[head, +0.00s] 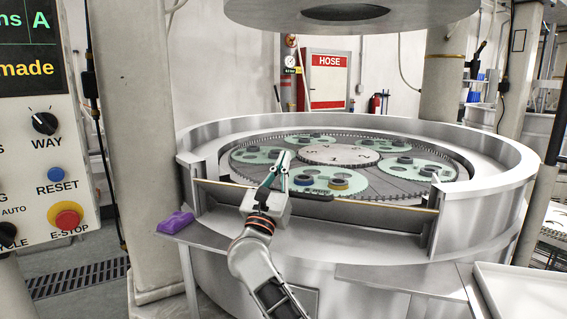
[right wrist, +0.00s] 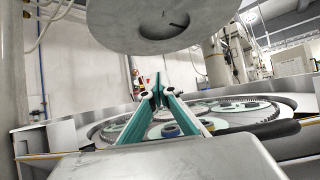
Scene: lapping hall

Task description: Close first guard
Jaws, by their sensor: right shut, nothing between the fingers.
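The first guard (head: 370,217) seems to be the grey panel with a yellowish top edge in the front opening of the round lapping machine. It spans between two upright posts, and its top edge is lower than the ring wall beside it. A dark bar (head: 318,197), perhaps its handle, lies along the top near the middle; a dark bar also shows at right in the right wrist view (right wrist: 278,130). My right gripper (head: 281,160) is above the left half of the panel, fingers together and empty, pointing over the plate. In the right wrist view its fingertips (right wrist: 158,92) meet. My left gripper is not in view.
The ring wall (head: 505,180) surrounds toothed green carriers (head: 415,170) on the plate. A large upper disc (head: 350,14) hangs above. A purple cloth (head: 175,222) lies on the left ledge. A control panel (head: 45,140) stands at left, and a pale tray (head: 520,295) at lower right.

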